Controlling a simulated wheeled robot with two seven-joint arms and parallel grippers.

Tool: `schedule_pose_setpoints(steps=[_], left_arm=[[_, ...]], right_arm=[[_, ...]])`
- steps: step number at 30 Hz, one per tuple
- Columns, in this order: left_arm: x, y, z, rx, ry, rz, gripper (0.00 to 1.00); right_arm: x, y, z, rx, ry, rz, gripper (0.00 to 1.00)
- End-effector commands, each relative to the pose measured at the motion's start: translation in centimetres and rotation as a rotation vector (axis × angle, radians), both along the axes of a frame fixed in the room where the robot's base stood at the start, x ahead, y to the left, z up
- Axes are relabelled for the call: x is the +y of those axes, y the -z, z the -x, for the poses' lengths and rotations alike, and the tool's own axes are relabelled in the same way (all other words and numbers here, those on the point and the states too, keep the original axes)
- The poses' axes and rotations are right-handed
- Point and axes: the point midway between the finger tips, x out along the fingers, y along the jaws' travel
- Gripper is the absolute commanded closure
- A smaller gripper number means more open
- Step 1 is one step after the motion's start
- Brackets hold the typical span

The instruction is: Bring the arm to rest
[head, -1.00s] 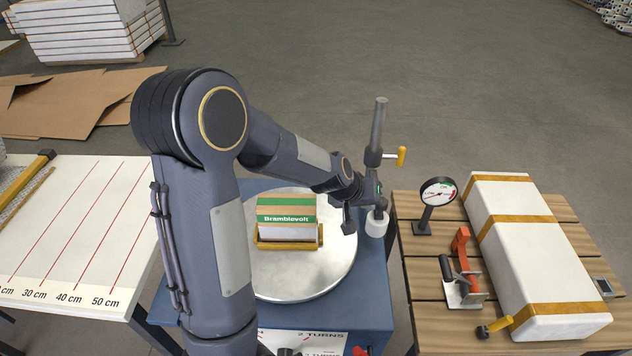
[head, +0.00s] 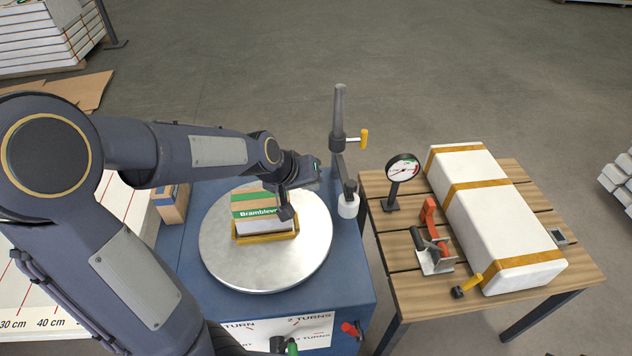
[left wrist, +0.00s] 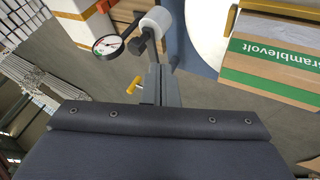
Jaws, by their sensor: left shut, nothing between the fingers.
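My left arm (head: 200,155) comes in from the left and reaches over the turntable. My left gripper (head: 287,212) is shut and empty, in front of the right end of the Bramblevolt box (head: 254,203) in the head view. I cannot tell whether it touches the box. The box, with green and tan bands, sits in a yellow holder (head: 266,238) on the round metal turntable (head: 300,262). My right gripper is not in view.
A post (head: 338,120) with a yellow lever and a white roll (head: 348,206) stands right of the gripper. A slatted table (head: 400,272) holds a gauge (head: 402,170), a red-handled tool (head: 429,220) and a long white strapped package (head: 490,215). A cardboard box (head: 172,205) stands behind my arm.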

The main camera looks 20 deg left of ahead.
Motion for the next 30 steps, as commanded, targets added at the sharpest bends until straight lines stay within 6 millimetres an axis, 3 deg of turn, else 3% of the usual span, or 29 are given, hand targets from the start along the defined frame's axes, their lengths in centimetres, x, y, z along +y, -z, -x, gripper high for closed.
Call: schedule_pose_setpoints(steps=[20, 23, 26, 30], left_arm=[[0.0, -0.6, 0.7, -0.001, 0.003, 0.006, 1.0], [-0.2, -1.8, 2.7, -0.001, 0.025, 0.031, 1.0], [-0.8, -3.5, 6.5, -0.004, 0.074, 0.06, 1.0], [-1.9, -5.2, 13.1, -0.002, 0.164, 0.057, 1.0]], right_arm=[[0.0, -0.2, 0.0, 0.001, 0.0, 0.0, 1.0], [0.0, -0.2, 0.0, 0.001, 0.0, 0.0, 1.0], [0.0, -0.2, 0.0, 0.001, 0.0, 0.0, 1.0], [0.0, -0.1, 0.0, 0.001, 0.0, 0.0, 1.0]])
